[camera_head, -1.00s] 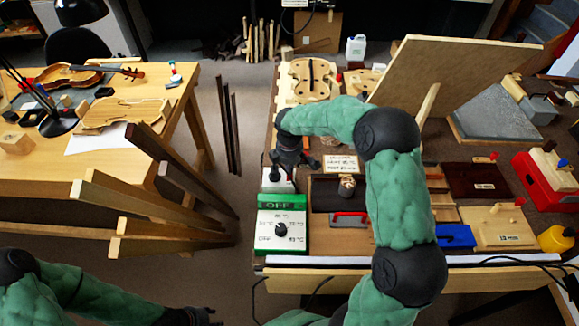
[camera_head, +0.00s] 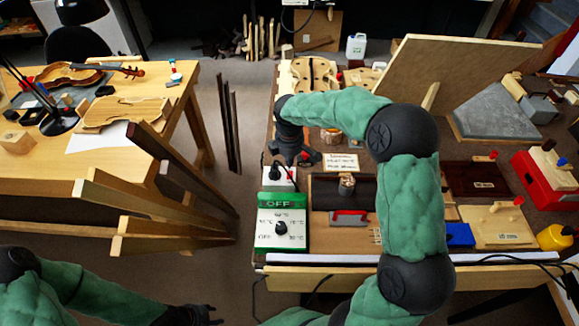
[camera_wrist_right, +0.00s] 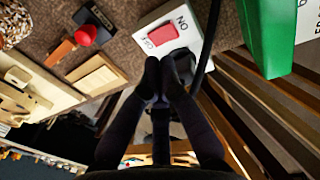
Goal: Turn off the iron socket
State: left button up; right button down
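The iron socket is a white box (camera_head: 279,180) beyond the green controller in the head view. In the right wrist view, the socket (camera_wrist_right: 196,18) has a red rocker switch (camera_wrist_right: 163,34) between ON and OFF labels. A black plug and cable sit beside the switch. My right gripper (camera_head: 296,160) is just beyond the socket in the head view. In the right wrist view, its fingertips (camera_wrist_right: 165,66) are together with nothing between them, close to the switch; I cannot tell whether they touch. My left gripper (camera_head: 207,314) is low at the bottom edge, its opening unclear.
The green controller (camera_head: 266,243), with a dial and an OFF display, stands in front of the socket. A dark tray (camera_head: 325,189) lies to its right, and a label card (camera_head: 341,162) beyond that. Wooden strips (camera_head: 165,222) stand left of the bench.

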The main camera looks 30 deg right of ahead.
aim_at(289, 177)
notch_tip(289, 177, up, 7)
jog(key=shift+s+a, duration=0.25)
jog(key=shift+s, duration=0.15)
dwell(0.4)
